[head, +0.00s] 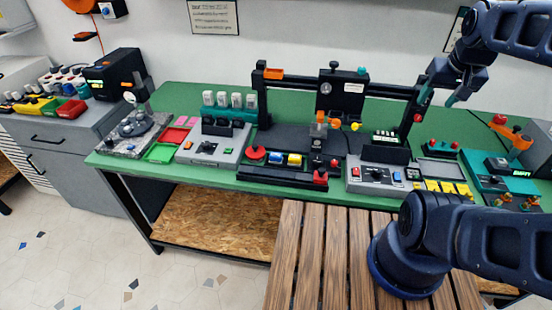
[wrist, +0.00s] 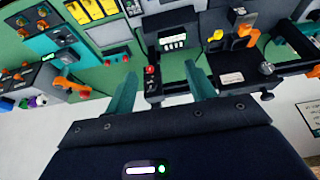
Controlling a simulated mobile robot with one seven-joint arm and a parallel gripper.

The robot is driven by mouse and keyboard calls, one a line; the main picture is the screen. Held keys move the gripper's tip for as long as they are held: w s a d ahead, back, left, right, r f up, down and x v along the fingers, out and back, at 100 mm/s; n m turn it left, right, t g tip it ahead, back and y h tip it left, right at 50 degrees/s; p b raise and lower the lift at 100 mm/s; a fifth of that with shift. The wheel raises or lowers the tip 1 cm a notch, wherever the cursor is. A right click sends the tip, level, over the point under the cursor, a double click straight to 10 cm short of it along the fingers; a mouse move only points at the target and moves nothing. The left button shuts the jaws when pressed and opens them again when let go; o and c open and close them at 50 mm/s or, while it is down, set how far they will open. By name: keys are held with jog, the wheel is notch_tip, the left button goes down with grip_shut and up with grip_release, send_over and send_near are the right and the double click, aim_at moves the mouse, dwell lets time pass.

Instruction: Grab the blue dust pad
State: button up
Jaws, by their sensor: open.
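My gripper (head: 453,97) is raised above the right part of the green bench in the head view, by the right end of the black gantry. In the wrist view its two teal fingers (wrist: 162,92) stand apart with nothing between them. I cannot make out a blue dust pad for certain. My gripper is well apart from both.
The black gantry (head: 290,85) with its print head spans the bench (head: 195,95). A green tray (head: 160,153) and pink pads (head: 168,136) lie at the left. A slatted wooden top (head: 310,260) stands in front. Several devices crowd the right end.

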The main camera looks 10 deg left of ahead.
notch_tip(320, 180, up, 6)
jog(key=f, duration=0.1)
jog(key=w+a+r+n+g, duration=0.2)
jog(key=w+a+r+n, duration=0.15)
jog(key=w+a, duration=0.3)
jog(key=n+g+h, duration=0.3)
jog(key=n+h, duration=0.2)
jog(key=n, duration=1)
send_over(275, 154)
jog(key=a, duration=0.3)
jog(key=shift+m, duration=0.25)
jog(key=f, duration=3.5)
jog(key=shift+s+d+f, duration=0.1)
jog(key=shift+s+f, duration=0.05)
jog(key=shift+s, duration=0.2)
jog(key=shift+y, duration=0.3)
jog(key=shift+w+x, duration=0.15)
jog(key=shift+x, duration=1.5)
jog(key=shift+w+x, duration=0.15)
jog(key=shift+x, duration=1.45)
